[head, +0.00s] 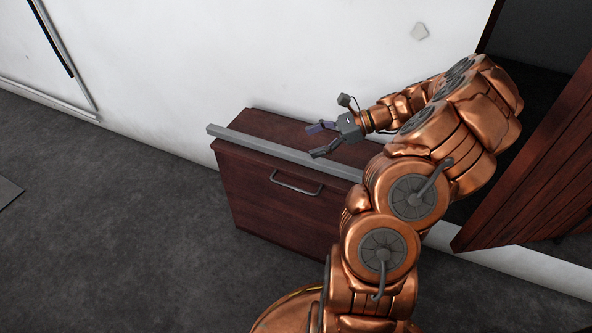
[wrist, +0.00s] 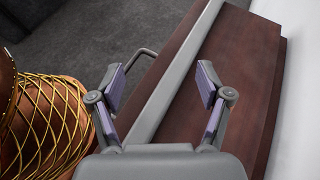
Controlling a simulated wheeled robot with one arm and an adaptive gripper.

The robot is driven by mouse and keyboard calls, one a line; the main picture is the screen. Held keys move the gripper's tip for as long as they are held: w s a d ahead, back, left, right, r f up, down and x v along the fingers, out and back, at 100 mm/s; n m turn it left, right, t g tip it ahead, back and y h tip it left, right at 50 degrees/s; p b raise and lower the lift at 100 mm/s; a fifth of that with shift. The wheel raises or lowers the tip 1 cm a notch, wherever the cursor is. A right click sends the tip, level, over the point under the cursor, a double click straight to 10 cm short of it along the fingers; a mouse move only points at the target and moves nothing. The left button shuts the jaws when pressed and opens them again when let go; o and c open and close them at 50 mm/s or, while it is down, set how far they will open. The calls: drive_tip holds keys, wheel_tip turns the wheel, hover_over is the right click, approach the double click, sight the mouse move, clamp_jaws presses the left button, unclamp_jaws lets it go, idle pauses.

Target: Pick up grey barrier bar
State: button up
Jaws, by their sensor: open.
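The grey barrier bar (head: 240,138) lies along the front part of the top of a dark red-brown cabinet (head: 265,200). Its left end sticks out past the cabinet's left edge, and my arm hides its right end. In the wrist view the bar (wrist: 176,75) runs diagonally up through the space between the fingers. My gripper (head: 318,140) is open and empty, over the cabinet top close to the bar. It also shows in the wrist view (wrist: 160,85), with its two purple-padded fingers spread on either side of the bar. I cannot tell the remaining height between fingers and bar.
The cabinet front has a metal handle (head: 296,187). A white wall (head: 200,60) stands right behind the cabinet. A brown wooden door (head: 540,170) stands open at the right. The grey floor (head: 110,220) to the left is mostly clear.

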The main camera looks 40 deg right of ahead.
sight(299, 153)
drive_tip(key=shift+m+t, duration=0.6)
drive_tip(key=shift+m, duration=0.3)
drive_tip(key=d+f, duration=0.2)
drive_tip(key=d+f+b, duration=0.1)
drive_tip(key=shift+s+d+f, duration=0.25)
drive_tip(key=shift+d+f, duration=0.05)
drive_tip(key=shift+b+x, duration=1.3)
drive_tip(key=shift+x, duration=2.5)
drive_tip(key=shift+f, duration=0.1)
clamp_jaws()
